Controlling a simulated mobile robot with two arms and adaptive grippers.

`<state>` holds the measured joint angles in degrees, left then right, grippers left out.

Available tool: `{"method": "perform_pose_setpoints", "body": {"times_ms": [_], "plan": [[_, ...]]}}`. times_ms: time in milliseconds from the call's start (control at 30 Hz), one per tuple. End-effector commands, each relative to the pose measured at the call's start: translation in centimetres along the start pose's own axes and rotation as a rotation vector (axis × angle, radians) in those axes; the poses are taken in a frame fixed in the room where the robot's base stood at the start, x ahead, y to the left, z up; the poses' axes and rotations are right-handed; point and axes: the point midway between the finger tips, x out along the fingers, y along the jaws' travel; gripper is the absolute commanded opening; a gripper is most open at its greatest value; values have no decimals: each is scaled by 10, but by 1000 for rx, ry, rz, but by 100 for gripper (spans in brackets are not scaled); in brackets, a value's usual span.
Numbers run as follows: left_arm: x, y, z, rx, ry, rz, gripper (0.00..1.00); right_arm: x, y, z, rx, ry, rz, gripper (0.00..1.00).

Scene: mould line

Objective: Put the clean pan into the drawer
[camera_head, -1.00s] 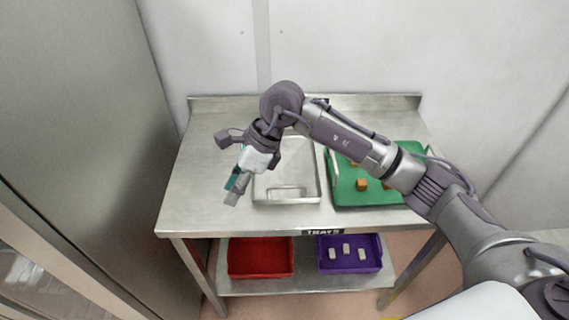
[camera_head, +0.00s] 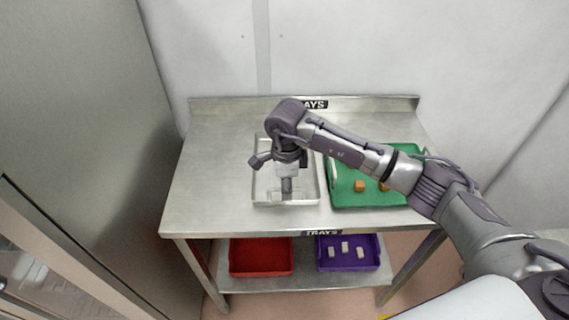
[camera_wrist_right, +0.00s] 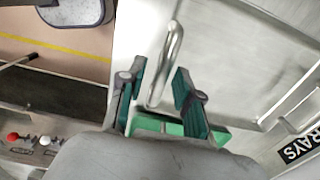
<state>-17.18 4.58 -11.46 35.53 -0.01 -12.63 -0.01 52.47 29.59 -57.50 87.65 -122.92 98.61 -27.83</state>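The empty silver metal pan (camera_head: 316,185) lies flat on the steel table, left of the green tray. Its raised handle (camera_wrist_right: 174,52) shows as a bright bar in the right wrist view. My right gripper (camera_head: 287,192) points down over the front part of the pan. In the right wrist view my right gripper (camera_wrist_right: 160,82) is open, with the handle bar in line with the gap between its fingers. I cannot tell whether a finger touches it. My left gripper is out of view. No open drawer is recognisable.
The green tray (camera_head: 338,198) with orange blocks stands close on the right. The lower shelf holds a red tray (camera_head: 260,258) and a purple tray (camera_head: 350,266) with white blocks. The table's left part (camera_head: 215,180) is clear. A tall grey panel (camera_head: 95,130) stands at the left.

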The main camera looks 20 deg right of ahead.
Motion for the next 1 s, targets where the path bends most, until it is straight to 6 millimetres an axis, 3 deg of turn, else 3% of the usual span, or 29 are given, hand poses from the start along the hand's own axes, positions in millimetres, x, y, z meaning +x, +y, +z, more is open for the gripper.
{"method": "perform_pose_setpoints", "body": {"times_ms": [300, 567, 767, 1000], "plan": [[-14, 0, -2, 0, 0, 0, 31, 43, 1, 0, 1, 1, 3, 34], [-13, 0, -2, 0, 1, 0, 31, 46, 1, 0, 0, 1, 1, 34], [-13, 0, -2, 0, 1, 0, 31, 46, 1, 0, 0, 0, 1, 0], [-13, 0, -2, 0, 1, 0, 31, 46, 0, 0, 0, 0, 1, 0]]}}
